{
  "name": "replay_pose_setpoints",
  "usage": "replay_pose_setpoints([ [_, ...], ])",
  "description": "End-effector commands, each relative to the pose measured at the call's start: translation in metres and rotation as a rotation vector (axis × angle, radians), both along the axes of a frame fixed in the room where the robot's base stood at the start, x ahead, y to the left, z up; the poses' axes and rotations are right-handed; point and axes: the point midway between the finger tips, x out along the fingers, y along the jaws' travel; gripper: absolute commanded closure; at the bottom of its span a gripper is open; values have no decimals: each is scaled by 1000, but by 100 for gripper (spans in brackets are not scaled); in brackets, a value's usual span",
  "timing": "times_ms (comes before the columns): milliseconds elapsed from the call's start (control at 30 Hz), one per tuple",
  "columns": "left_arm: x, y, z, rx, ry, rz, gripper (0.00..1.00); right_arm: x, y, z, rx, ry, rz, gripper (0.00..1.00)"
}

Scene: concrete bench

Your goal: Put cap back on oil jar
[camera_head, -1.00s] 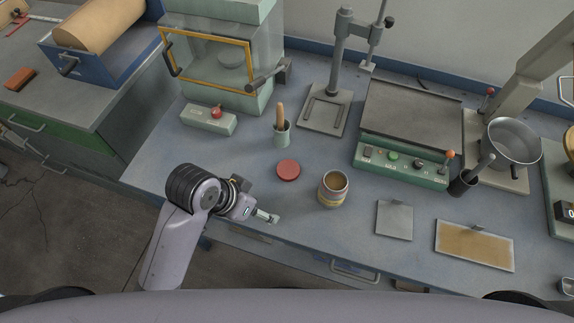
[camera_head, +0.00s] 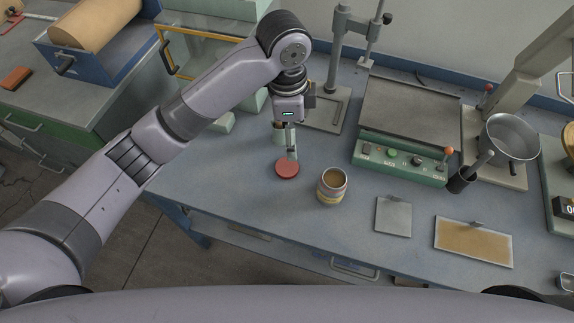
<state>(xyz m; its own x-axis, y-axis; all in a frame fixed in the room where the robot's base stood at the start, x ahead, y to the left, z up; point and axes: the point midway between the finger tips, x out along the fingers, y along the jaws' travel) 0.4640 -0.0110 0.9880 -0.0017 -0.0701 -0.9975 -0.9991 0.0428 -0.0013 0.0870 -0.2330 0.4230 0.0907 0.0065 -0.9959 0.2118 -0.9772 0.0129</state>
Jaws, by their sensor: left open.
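The red cap (camera_head: 287,170) lies flat on the blue-grey bench, just left of the oil jar. The oil jar (camera_head: 332,187) stands upright and uncapped, with a pale body, a yellowish band and brownish contents showing in its mouth. My left gripper (camera_head: 291,156) points down over the far edge of the cap, open, with its fingers close to it. I cannot tell whether the fingers touch the cap. My right gripper is not in view.
A green-fronted hot plate (camera_head: 405,160) stands behind and right of the jar. A grey square plate (camera_head: 393,216) and an amber tray (camera_head: 473,243) lie to the right. Bench in front of the cap is clear.

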Motion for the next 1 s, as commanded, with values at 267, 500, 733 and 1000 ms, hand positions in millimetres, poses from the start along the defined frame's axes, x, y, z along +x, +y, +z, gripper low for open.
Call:
replay_pose_setpoints([
  [267,12,8,17,71,-2,-46,26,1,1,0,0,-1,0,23],
  [500,12,9,17,72,-2,-47,26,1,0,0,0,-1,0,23],
  [733,11,8,3,71,2,-47,26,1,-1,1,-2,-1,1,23],
  [1000,11,9,-54,72,3,-45,26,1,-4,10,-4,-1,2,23],
])
